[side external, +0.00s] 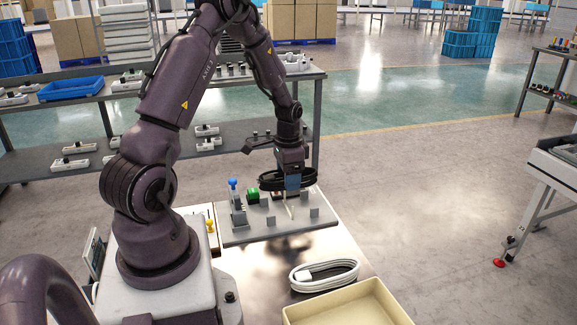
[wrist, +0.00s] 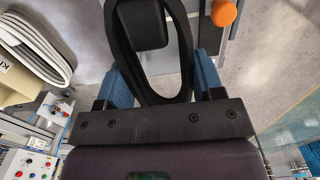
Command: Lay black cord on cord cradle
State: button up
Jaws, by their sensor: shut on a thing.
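The black cord (side external: 270,181) is a flat oval coil, held above the grey board in the side view. My gripper (side external: 292,186) is shut on it, with its blue fingers at the coil. In the wrist view, the coil (wrist: 184,62) fills the space between the fingers of my gripper (wrist: 160,75), with a black block-like piece inside its loop. The likely cord cradle is the grey board (side external: 285,229) with several small upright posts, below my gripper. The coil appears apart from the board; the exact gap is hard to tell.
A white coiled cord (side external: 324,275) lies on the table, also upper left in the wrist view (wrist: 40,42). A beige bin (side external: 345,305) stands at the front. A blue-knobbed clamp (side external: 233,184) and green part (side external: 253,194) stand at the board's left.

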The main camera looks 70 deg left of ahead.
aim_at(289, 211)
jog(key=shift+f, duration=4.1)
jog(key=o, duration=1.1)
notch_tip(289, 211, up, 13)
